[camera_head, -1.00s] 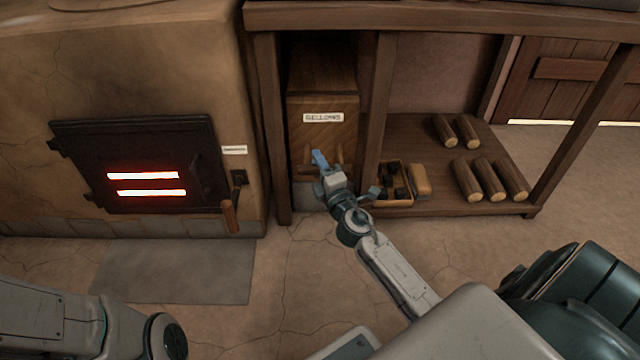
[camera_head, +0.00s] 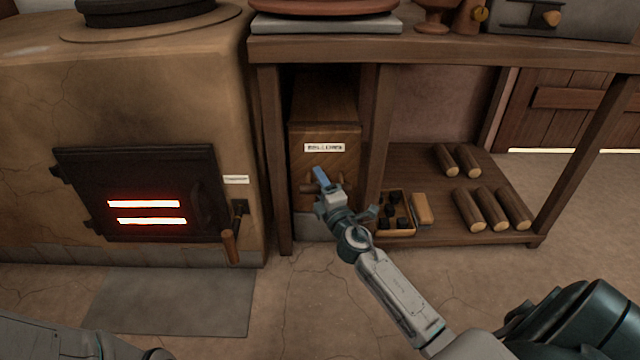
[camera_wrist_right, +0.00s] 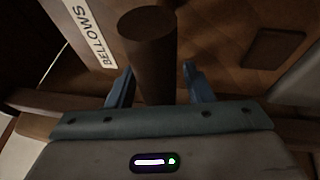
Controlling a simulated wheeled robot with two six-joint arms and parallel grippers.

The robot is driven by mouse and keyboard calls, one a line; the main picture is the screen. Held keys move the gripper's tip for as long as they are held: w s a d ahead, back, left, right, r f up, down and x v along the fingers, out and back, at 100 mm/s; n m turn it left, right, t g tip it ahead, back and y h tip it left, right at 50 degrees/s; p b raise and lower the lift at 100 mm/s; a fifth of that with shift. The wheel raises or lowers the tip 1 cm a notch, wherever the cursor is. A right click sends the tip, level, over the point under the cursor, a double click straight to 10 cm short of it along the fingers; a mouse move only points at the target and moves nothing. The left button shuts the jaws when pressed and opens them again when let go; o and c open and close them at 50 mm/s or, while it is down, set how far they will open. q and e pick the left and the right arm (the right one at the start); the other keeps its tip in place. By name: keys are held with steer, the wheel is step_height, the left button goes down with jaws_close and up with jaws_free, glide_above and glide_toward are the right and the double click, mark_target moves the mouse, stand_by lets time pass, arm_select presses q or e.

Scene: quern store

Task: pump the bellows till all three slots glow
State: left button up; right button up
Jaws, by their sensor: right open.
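The wooden bellows (camera_head: 340,130), a box with a "BELLOWS" label, stands in the left bay under the bench. Its round wooden handle (camera_wrist_right: 150,60) sticks out toward my right gripper. My right gripper (camera_head: 321,178) is open at the bellows front. In the right wrist view its blue fingers (camera_wrist_right: 155,85) stand on either side of the handle, with gaps showing. The dark stove door (camera_head: 90,190) at left shows two glowing slots, an upper slot (camera_head: 143,204) and a lower slot (camera_head: 152,221). I cannot make out a third slot. My left gripper is out of view.
A bench post (camera_head: 376,130) stands just right of the bellows. On the low shelf are a small box of dark pieces (camera_head: 396,232), an orange-brown block (camera_head: 422,209) and several logs (camera_head: 484,210). A grey mat (camera_head: 180,305) lies before the stove. The floor in front is clear.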

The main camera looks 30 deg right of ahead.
steer(key=b+v, duration=0.1)
steer(key=v, duration=0.9)
steer(key=shift+s, duration=0.4)
steer(key=shift+f, duration=0.1)
